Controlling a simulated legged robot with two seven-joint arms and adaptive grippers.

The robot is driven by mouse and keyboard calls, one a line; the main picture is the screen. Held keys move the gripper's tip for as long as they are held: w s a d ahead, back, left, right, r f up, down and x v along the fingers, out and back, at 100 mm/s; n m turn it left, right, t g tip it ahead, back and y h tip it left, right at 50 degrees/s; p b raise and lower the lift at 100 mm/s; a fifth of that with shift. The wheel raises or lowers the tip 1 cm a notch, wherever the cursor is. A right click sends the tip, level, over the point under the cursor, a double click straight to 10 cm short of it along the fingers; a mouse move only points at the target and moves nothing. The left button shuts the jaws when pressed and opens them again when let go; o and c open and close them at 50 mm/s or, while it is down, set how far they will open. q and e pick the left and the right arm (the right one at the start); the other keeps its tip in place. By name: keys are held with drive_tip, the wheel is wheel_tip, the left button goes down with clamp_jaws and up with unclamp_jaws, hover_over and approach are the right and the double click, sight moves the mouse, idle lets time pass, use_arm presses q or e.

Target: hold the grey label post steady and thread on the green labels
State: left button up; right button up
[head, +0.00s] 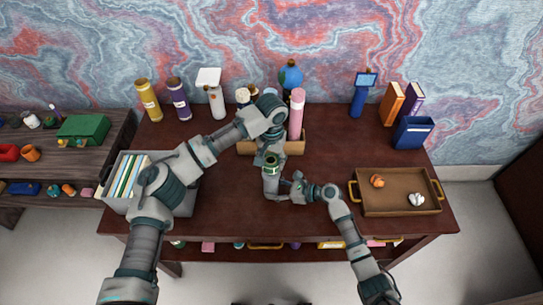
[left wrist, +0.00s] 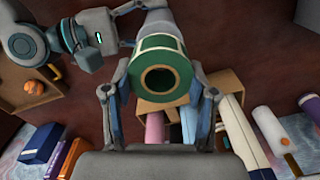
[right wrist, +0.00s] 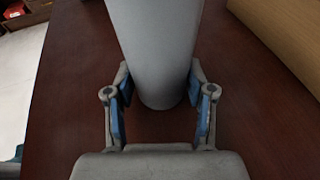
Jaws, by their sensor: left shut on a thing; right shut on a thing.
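The grey label post (head: 270,185) stands upright near the middle of the desk. It fills the upper middle of the right wrist view (right wrist: 157,50). My right gripper (head: 293,192) is shut on the post, its blue pads on either side. A green label (left wrist: 155,60), a ring with a dark hole, is between the fingers of my left gripper (left wrist: 160,95), which is shut on it. In the head view the green label (head: 270,160) is at the post's top end. I cannot tell whether the post passes into its hole. Other green labels are not clearly seen.
A wooden box (head: 296,146) stands behind the post, with a pink roll (head: 296,115) in it. A brown tray (head: 400,206) with small items lies to the right. A grey bin (head: 112,198) of files stands at the left. The desk front left of the post is clear.

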use_arm(q)
drive_tip(key=shift+f, duration=1.2)
use_arm(e)
drive_tip(key=shift+f, duration=0.1)
use_arm(q)
drive_tip(key=o, duration=1.2)
wheel_tip(320, 180, up, 12)
drive_tip(key=shift+f, duration=0.1)
